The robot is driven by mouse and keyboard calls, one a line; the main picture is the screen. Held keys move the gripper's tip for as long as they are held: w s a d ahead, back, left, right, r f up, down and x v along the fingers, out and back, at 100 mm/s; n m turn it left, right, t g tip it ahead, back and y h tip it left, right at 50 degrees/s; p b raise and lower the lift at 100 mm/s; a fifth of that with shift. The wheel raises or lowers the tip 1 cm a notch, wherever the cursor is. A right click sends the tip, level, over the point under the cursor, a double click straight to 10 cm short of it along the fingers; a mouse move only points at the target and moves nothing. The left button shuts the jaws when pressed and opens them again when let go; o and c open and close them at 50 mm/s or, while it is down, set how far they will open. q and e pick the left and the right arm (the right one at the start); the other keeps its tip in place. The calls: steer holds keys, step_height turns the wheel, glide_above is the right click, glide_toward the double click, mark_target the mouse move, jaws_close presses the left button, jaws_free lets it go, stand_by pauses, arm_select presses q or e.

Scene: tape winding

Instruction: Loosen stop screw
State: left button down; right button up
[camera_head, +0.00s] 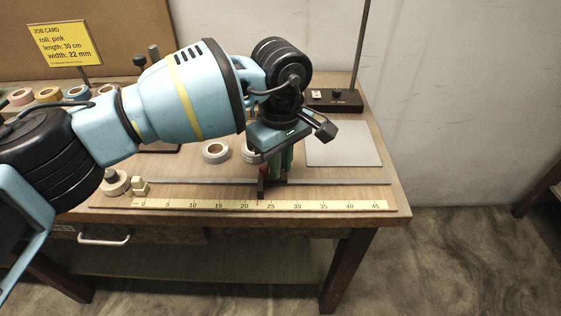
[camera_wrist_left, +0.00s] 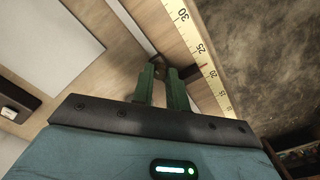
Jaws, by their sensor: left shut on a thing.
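My left gripper (camera_head: 270,180) points down at the long ruler board, around the 23 to 25 marks. Its green fingers (camera_wrist_left: 162,82) are shut on the stop screw (camera_wrist_left: 158,64), a small dark brown knob mostly hidden between the fingertips. The dark sliding stop (camera_head: 262,191) sits on the metal rail (camera_head: 345,183) below the gripper. Its red pointer (camera_wrist_left: 203,66) lies at the scale (camera_wrist_left: 222,90) near 24 in the left wrist view. The gripper body hides most of the stop in the head view. My right gripper is not in view.
A yellow job card (camera_head: 64,43) reads pink, 30 cm, 22 mm. Tape rolls stand at the back left, and a white roll (camera_head: 216,152) lies left of the gripper. A grey sheet (camera_head: 343,143) lies at the right. The table's front edge is close to the scale.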

arm_select(q)
steer(key=shift+m, duration=0.7)
steer(key=c, duration=1.4)
jaws_free()
steer(key=shift+r, duration=0.1)
steer(key=shift+r, duration=3.85)
